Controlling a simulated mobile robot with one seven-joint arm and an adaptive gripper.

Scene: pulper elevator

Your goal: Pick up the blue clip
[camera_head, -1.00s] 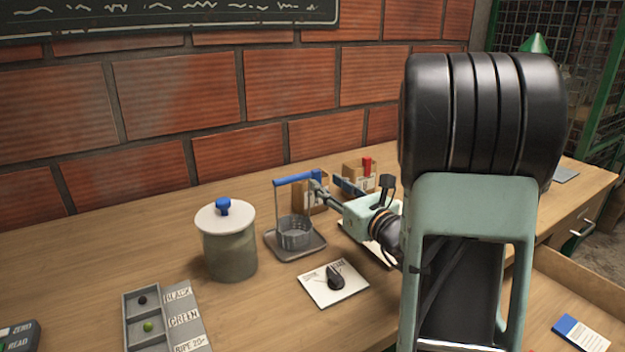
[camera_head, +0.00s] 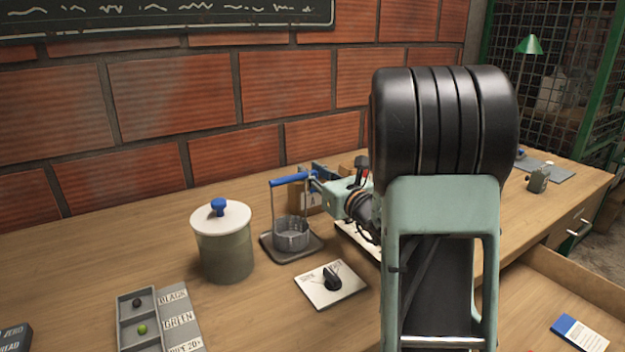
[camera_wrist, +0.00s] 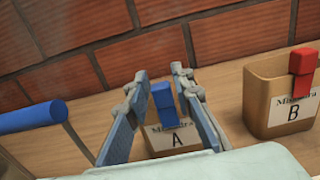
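The blue clip (camera_wrist: 163,101) sits on the top rim of a brown box labelled A (camera_wrist: 163,145) in the wrist view. My gripper (camera_wrist: 161,76) is open, with one finger to each side of the clip. A gap shows between the clip and each finger, and its lower part lies in front of the label. In the head view my gripper (camera_head: 318,176) is at box A (camera_head: 308,201), near the brick wall. There I cannot clearly tell the clip from the bluish fingers.
Box B (camera_wrist: 268,105) with a red clip (camera_wrist: 302,70) stands right of box A. A wire basket (camera_head: 291,236) with a blue handle (camera_head: 289,180) stands close on the left. A lidded canister (camera_head: 225,250) and dial plate (camera_head: 330,286) are nearer.

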